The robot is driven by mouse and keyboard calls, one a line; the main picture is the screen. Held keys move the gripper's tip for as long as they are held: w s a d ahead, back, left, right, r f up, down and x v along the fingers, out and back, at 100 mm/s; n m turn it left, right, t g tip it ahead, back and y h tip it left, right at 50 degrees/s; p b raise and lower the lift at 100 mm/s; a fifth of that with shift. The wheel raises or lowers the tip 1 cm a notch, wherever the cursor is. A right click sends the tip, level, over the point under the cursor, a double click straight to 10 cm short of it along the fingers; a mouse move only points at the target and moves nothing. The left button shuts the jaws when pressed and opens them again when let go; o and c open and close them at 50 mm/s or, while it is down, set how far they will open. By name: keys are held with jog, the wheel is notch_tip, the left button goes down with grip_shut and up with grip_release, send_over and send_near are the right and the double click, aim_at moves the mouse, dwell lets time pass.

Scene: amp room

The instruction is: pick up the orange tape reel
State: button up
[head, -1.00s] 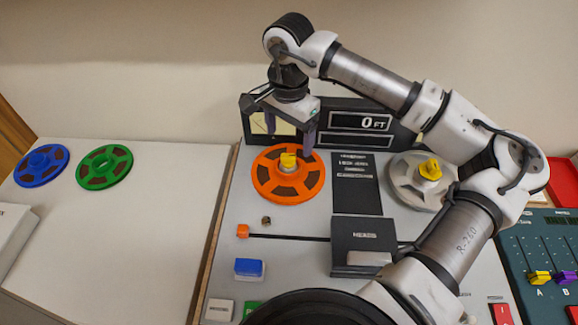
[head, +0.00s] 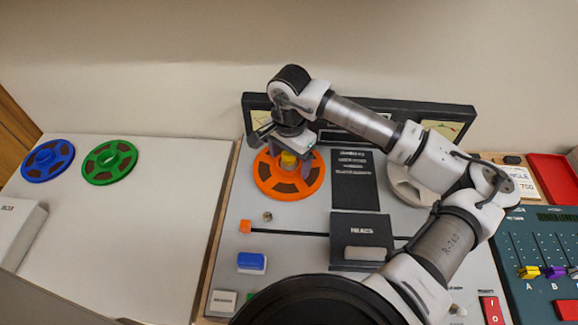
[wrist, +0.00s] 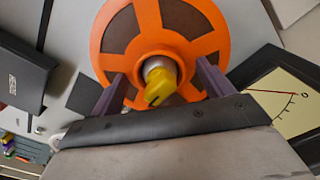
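The orange tape reel (head: 284,189) lies flat on the left spindle of the tape deck. A yellow knob (head: 288,160) stands up at its hub. My gripper (head: 290,172) is over the back part of the reel, pointing down. In the wrist view the orange reel (wrist: 206,24) fills the top middle. The yellow knob (wrist: 163,82) sits between the two purple fingers of my gripper (wrist: 160,88), which are apart on either side of the hub. I cannot tell whether the fingers touch the reel.
A blue reel (head: 47,160) and a green reel (head: 110,161) lie on the white counter (head: 130,230) at left. A white reel (head: 408,185) is on the right spindle, partly behind my arm. A dark meter panel (head: 455,112) stands behind the deck. A heads block (head: 362,229) is in front.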

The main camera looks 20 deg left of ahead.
jog(key=c, duration=1.2)
jog(key=shift+r, duration=0.2)
